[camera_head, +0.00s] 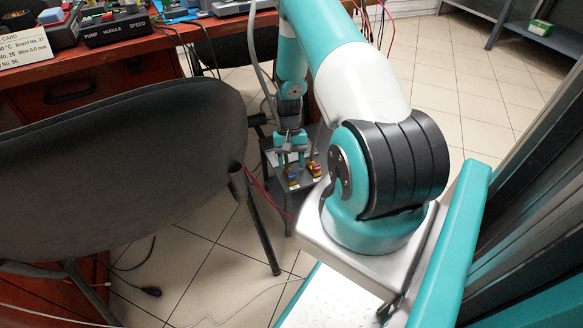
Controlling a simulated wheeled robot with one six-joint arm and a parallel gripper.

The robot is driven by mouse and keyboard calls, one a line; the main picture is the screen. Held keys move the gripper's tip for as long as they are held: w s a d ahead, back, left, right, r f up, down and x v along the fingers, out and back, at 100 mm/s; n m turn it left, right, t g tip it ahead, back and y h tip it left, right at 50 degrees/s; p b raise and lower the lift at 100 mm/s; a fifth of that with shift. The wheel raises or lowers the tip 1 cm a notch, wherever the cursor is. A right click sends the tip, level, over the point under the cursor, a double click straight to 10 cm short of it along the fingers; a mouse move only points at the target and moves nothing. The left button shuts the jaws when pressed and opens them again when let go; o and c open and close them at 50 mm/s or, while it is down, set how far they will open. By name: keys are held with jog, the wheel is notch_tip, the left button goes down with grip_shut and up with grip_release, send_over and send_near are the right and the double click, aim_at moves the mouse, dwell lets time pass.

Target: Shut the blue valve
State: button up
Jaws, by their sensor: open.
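The left one appears to be the blue valve (292,174), with a bluish top. The right valve (314,170) has a reddish top. Both are too small to tell how their handles are turned. I cannot tell whether the fingers touch the blue valve.
A black chair (130,150) stands close on the left of the stand. A red-brown desk (110,75) with electronic equipment is behind it. Red cables hang beside the stand. Tiled floor (480,100) is clear at the back right. A black cable (140,280) lies on the floor.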

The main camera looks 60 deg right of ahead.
jog(key=p+v, duration=0.3)
jog(key=v, duration=1.1)
jog(key=shift+r, duration=0.2)
jog(key=shift+d, duration=0.15)
